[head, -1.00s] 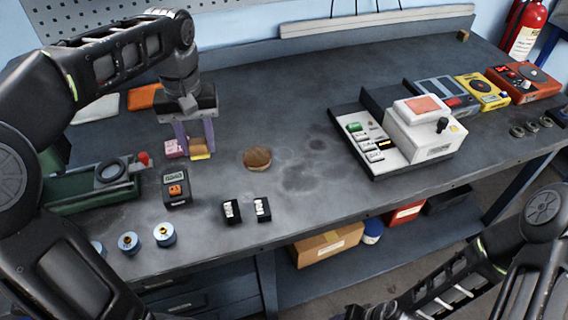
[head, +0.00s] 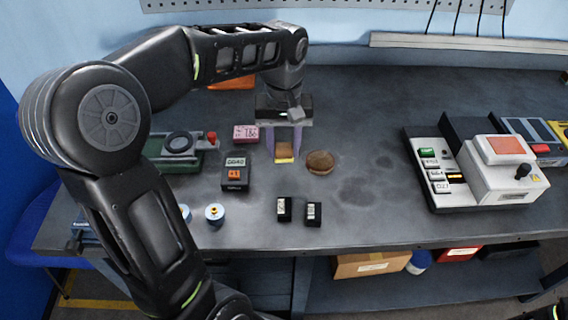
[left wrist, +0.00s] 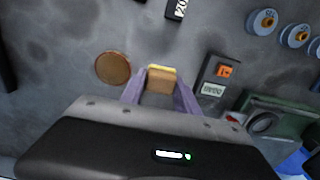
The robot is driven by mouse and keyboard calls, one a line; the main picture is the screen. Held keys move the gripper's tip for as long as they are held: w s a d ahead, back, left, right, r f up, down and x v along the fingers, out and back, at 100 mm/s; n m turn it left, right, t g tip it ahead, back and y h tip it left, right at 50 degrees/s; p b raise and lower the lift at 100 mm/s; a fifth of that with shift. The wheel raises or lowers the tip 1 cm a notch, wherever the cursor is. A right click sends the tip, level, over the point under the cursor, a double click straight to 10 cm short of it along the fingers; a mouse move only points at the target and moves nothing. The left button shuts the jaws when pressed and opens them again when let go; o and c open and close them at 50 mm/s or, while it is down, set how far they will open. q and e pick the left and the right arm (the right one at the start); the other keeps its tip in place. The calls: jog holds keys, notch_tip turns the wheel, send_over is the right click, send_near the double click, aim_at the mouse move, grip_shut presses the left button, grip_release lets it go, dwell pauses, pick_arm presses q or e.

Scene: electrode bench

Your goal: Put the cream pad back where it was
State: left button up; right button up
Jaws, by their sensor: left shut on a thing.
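My left gripper (head: 284,146) points down over the bench, shut on a small tan block with a yellow edge (head: 284,152). The block also shows between the purple fingers in the left wrist view (left wrist: 161,80). I cannot tell for sure that this is the cream pad, nor whether it touches the bench. A round brown disc (head: 320,162) lies flat just right of the held block, apart from it. A pink labelled block (head: 246,133) stands to its left.
A dark meter with an orange button (head: 235,174) and a green device (head: 172,148) stand left. Two small black blocks (head: 284,208) stand in front. A white instrument (head: 508,172) is at right. An orange pad (head: 232,82) lies behind. The bench between disc and instrument is clear.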

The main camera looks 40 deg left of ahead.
aim_at(283, 173)
pick_arm(q)
jog(key=shift+f, duration=0.9)
jog(key=shift+f, duration=1.9)
jog(key=shift+f, duration=0.25)
jog(key=o, duration=1.2)
jog(key=shift+r, duration=0.1)
notch_tip(283, 173, up, 12)
jog(key=shift+r, duration=0.2)
